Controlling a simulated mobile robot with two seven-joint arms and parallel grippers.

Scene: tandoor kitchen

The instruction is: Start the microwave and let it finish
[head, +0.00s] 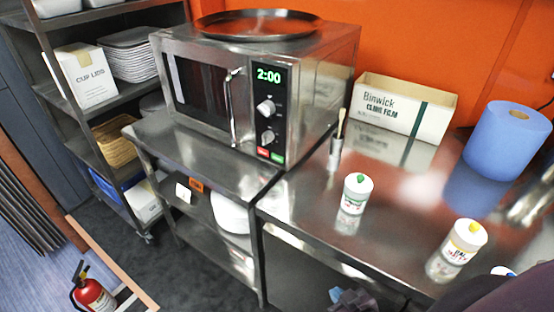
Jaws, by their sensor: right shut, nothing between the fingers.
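The steel microwave (308,80) stands on a steel shelf unit, its dark-windowed door (195,88) closed behind a vertical handle (234,108). Its lit display (269,75) reads 2:00 in green. Below are two round knobs (266,107) and a pair of small red and green buttons (270,155). My right gripper (352,299) is at the bottom edge, low in front of the counter and well away from the microwave. It is shut and empty, and only partly visible. My left gripper is not in view.
A round tray (258,24) lies on top of the microwave. The steel counter (300,205) to the right holds two capped bottles (354,193), a cling film box (402,105) and a blue roll (505,140). A fire extinguisher (93,296) stands at lower left.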

